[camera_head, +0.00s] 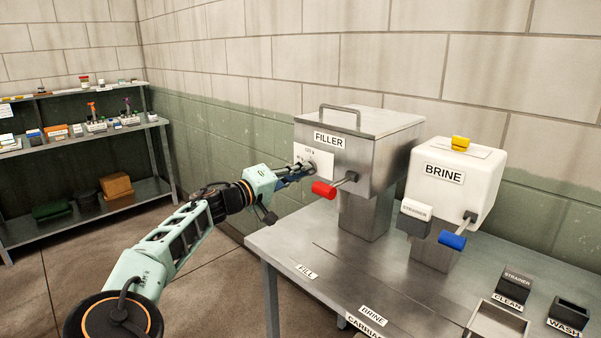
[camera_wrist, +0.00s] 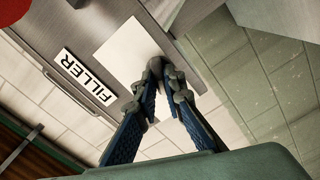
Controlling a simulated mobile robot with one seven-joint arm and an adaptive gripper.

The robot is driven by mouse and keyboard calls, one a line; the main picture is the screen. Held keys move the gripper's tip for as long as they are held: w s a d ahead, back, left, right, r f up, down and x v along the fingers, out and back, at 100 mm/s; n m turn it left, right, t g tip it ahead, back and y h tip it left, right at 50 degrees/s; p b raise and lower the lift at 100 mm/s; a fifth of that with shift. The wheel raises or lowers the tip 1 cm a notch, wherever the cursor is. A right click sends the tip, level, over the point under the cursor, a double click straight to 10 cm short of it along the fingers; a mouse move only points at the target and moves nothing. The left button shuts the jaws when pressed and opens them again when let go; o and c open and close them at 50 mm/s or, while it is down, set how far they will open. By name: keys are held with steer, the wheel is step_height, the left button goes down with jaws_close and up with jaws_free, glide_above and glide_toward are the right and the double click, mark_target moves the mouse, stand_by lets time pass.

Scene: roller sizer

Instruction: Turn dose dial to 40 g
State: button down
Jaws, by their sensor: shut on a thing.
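The grey metal FILLER box (camera_head: 360,160) stands on a pedestal at the back of the table. A white dial plate (camera_head: 322,160) is on its front, with small print partly covered. My gripper (camera_head: 305,169) reaches it from the left, and its fingertips are closed together at the plate. In the wrist view, my gripper (camera_wrist: 157,68) meets at the edge of the blank-looking white plate (camera_wrist: 128,50). The dose dial is hidden between the fingertips, and its pointer and setting cannot be read.
A red-handled lever (camera_head: 324,190) sticks out just right of my gripper. The white BRINE box (camera_head: 452,180) with a blue handle (camera_head: 453,241) stands further right. Trays and labels lie on the metal table (camera_head: 340,285). A loaded shelf (camera_head: 85,170) stands far left.

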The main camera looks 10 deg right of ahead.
steer(key=shift+n, duration=0.5)
steer(key=c, duration=2)
jaws_free()
steer(key=v, duration=1.2)
